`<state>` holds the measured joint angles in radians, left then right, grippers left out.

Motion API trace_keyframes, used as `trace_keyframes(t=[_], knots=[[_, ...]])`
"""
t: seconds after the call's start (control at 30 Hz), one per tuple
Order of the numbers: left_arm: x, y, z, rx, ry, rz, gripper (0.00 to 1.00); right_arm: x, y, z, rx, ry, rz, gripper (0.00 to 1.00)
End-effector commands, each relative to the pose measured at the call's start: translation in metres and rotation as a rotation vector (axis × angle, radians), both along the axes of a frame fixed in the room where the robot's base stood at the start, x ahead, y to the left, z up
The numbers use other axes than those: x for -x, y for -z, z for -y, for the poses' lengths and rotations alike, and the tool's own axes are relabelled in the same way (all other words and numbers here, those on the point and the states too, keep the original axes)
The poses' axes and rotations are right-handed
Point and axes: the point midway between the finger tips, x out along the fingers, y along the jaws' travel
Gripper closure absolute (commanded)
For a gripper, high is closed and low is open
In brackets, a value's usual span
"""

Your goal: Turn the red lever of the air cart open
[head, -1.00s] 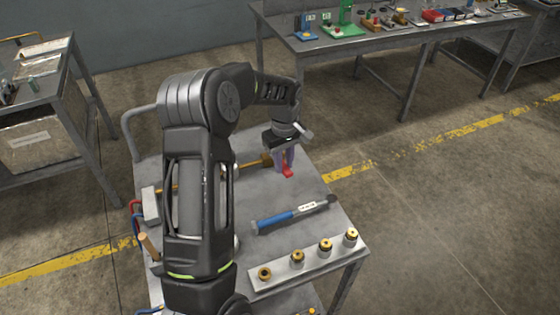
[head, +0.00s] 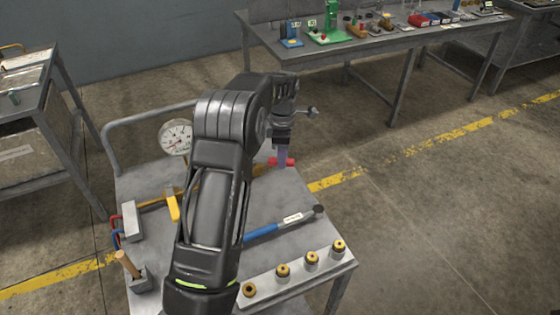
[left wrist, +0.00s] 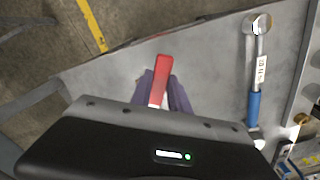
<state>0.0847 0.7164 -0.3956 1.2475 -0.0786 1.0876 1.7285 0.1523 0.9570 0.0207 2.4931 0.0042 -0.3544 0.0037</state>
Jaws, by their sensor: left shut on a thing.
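The red lever (head: 288,162) is on the air cart (head: 215,255), near the cart's far right edge in the head view. My left gripper (head: 282,160) is over it, pointing down. In the left wrist view the red lever (left wrist: 161,72) lies between the two purple-grey fingers (left wrist: 160,96), and its end sticks out past them. The left gripper is shut on it. The lever's base is hidden by the gripper. A round white gauge (head: 175,137) stands on the cart, partly behind my left arm. My right gripper is not in view.
A blue-handled wrench (head: 290,219) lies on the cart, also in the left wrist view (left wrist: 254,100). A plate with several brass-topped fittings (head: 311,262) is at the near edge. A yellow handle (head: 172,204) is at left. A workbench (head: 370,47) stands behind.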

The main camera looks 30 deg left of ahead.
Motion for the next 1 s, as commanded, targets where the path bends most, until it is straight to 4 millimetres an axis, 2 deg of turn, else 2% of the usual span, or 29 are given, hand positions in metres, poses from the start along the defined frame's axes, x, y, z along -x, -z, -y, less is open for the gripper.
trace_keyframes(t=[0.2,0.5,0.7,1.0], knots=[[-0.016,-0.002,-0.011,-0.003,-0.203,0.003,1.00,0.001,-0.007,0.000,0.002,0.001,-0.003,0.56],[-0.029,-0.002,-0.026,-0.002,-0.430,0.003,1.00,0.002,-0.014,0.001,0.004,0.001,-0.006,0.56],[-0.034,-0.001,-0.031,-0.001,-0.512,0.004,1.00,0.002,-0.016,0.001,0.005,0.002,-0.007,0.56],[-0.035,-0.001,-0.034,0.000,-0.547,0.005,1.00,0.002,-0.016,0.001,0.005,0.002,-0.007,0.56]])
